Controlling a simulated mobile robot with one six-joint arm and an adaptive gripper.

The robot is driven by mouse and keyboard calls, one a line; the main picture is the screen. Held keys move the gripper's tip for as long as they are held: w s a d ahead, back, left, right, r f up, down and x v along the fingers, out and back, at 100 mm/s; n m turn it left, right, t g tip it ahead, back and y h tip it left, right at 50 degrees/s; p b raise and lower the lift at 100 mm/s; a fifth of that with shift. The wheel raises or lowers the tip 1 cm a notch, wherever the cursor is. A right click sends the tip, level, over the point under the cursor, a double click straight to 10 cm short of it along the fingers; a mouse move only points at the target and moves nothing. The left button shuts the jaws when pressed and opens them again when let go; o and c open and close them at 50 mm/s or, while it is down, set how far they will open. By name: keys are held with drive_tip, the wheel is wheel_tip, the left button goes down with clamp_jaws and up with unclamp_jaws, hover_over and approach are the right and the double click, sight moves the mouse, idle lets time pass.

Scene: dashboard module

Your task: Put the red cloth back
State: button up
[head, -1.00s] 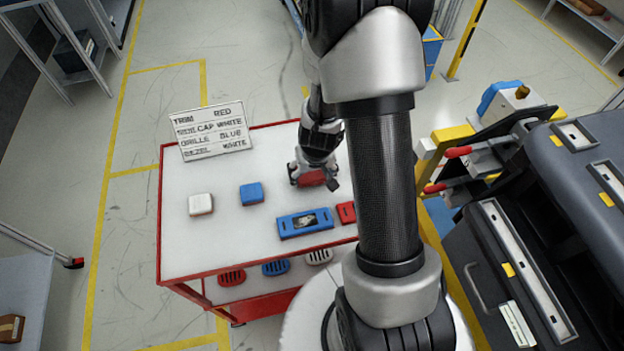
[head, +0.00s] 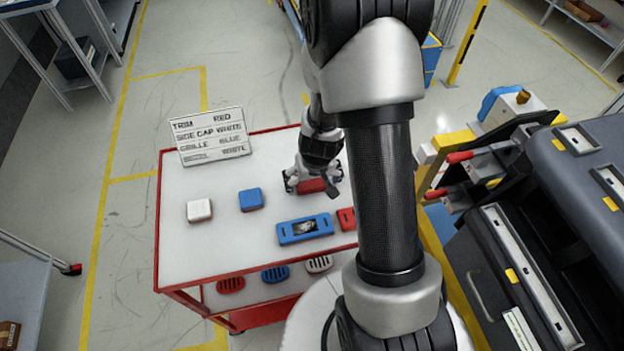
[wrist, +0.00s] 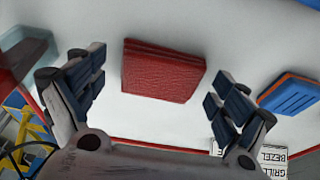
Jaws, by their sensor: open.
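The red cloth (wrist: 163,70) is a folded, textured block lying on the white top of the red-edged cart. In the head view the red cloth (head: 312,186) shows partly under my gripper (head: 312,184). In the wrist view my gripper (wrist: 155,98) is open, with one finger on each side of the cloth and gaps between the fingers and the cloth. The cloth lies a little beyond the fingertips and nothing is held.
A white block (head: 199,210), a blue block (head: 251,199), a blue bezel-like part (head: 305,229) and a red piece (head: 346,219) lie on the cart top (head: 215,260). A lettered sign (head: 210,136) stands at its back left. The dark dashboard module (head: 590,180) is at right.

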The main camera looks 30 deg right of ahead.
drive_tip(key=shift+r, duration=0.1)
drive_tip(key=s+a+r+n+p, duration=0.1)
drive_tip(key=s+a+r+p, duration=0.15)
drive_tip(key=r, duration=0.65)
drive_tip(key=s+a+r+t+y+p, duration=0.1)
drive_tip(key=a+r+p, duration=0.25)
drive_tip(key=r, duration=0.65)
drive_tip(key=s+a+r+n+p, duration=0.1)
drive_tip(key=s+a+r+p, duration=0.2)
drive_tip(key=r, duration=0.6)
drive_tip(key=s+a+r+n, duration=0.1)
drive_tip(key=s+a+r, duration=0.2)
drive_tip(key=s+r, duration=0.7)
drive_tip(key=s, duration=0.2)
drive_tip(key=shift+s+a+r+t, duration=0.15)
drive_tip(key=shift+s+r+t, duration=0.1)
drive_tip(key=shift+s+t, duration=0.05)
wheel_tip(320, 180, down, 8)
drive_tip(key=b, duration=0.7)
drive_tip(key=shift+f+b, duration=0.15)
drive_tip(key=shift+b, duration=0.25)
